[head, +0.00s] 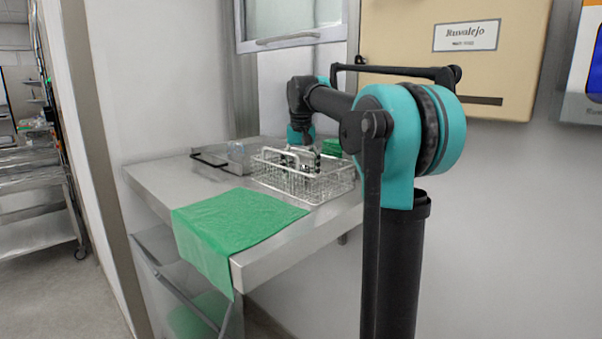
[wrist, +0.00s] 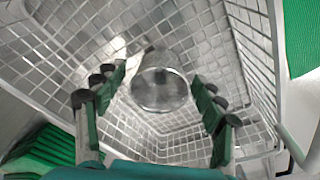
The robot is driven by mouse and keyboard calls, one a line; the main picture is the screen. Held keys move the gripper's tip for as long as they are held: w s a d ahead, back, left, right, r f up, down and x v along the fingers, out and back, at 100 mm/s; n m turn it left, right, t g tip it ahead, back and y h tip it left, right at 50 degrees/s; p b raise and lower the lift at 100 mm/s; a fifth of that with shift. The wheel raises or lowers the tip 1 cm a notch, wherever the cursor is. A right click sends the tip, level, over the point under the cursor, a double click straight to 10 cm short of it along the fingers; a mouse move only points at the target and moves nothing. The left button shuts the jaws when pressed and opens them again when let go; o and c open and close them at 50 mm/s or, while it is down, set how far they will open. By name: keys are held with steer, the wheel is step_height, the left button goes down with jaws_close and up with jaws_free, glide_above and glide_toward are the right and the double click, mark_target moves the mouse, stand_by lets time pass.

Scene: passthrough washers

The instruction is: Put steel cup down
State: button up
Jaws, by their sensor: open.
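The steel cup (wrist: 160,88) stands inside a wire basket (wrist: 250,50), seen from above in the wrist view as a round shiny shape. My gripper (wrist: 160,95) is open, with its green-padded fingers apart on the left and right of the cup. A gap shows between each finger and the cup. In the head view my gripper (head: 302,160) is down at the wire basket (head: 325,187), and the cup cannot be made out clearly there.
The basket stands on a steel table (head: 150,178) against the wall. A green cloth (head: 235,225) drapes over the table's front edge. A shallow metal tray (head: 228,158) lies behind left of the basket. A beige wall cabinet (head: 400,30) hangs above.

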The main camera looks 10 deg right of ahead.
step_height(320, 180, up, 12)
steer(key=s, duration=0.1)
steer(key=shift+s+a, duration=0.15)
steer(key=shift+s, duration=0.2)
stand_by(1.3)
